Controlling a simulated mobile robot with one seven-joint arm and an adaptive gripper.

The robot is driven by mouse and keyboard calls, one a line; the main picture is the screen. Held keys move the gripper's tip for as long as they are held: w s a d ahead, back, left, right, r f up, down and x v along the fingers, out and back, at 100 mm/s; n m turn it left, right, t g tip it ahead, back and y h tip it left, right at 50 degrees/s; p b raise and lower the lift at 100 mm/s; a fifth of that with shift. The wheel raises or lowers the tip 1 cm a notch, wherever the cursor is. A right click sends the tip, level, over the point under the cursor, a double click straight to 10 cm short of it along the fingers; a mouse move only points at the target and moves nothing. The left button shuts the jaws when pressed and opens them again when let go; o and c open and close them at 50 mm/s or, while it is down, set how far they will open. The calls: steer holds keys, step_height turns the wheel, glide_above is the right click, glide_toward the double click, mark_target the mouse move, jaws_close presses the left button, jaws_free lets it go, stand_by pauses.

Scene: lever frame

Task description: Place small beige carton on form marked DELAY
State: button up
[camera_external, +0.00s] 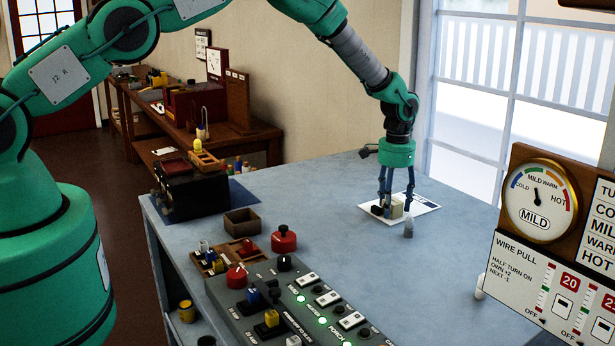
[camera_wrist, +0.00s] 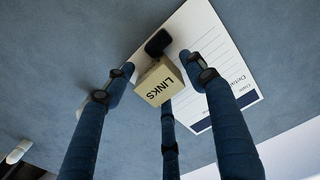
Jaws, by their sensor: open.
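The small beige carton (camera_external: 397,208), marked LINKS in the wrist view (camera_wrist: 158,84), is at the left part of a white form (camera_external: 425,206). In the wrist view my gripper (camera_wrist: 155,82) is open, with fingers spread on either side of the carton. Whether the carton rests on the form or just above it, I cannot tell.
A small grey bottle (camera_external: 408,228) stands just in front of the form. A control panel (camera_external: 290,310), a red knob (camera_external: 284,238) and an open brown box (camera_external: 241,221) stand at the front left. A gauge board (camera_external: 540,205) stands at right. The middle of the table is clear.

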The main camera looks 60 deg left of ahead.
mark_target(393, 200)
steer(key=shift+r, duration=0.1)
step_height(393, 200, up, 12)
steer(key=b, duration=0.2)
stand_by(0.5)
steer(key=shift+r, duration=0.1)
stand_by(0.4)
